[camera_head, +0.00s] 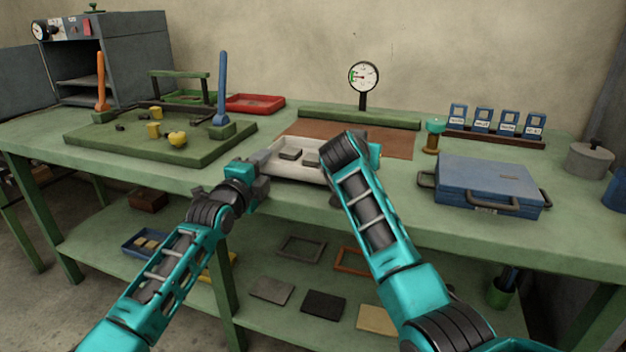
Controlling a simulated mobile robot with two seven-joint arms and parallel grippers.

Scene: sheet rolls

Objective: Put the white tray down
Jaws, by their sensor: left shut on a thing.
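The white tray (288,171) is at the front middle of the green bench, close to the front edge and in front of the brown mat. It looks about level and holds dark flat pieces (290,154). My left gripper (262,163) is shut on the tray's left side. My right arm reaches to the tray's right side, and its wrist covers that end. The right gripper's fingers are hidden behind the wrist. I cannot tell whether the tray's underside touches the bench.
A brown mat (395,143) lies behind the tray, with a dial gauge (363,76) beyond it. A green board (110,143) with upright handles is on the left. A blue case (488,183) stands to the right. Flat plates and frames lie on the lower shelf (255,265).

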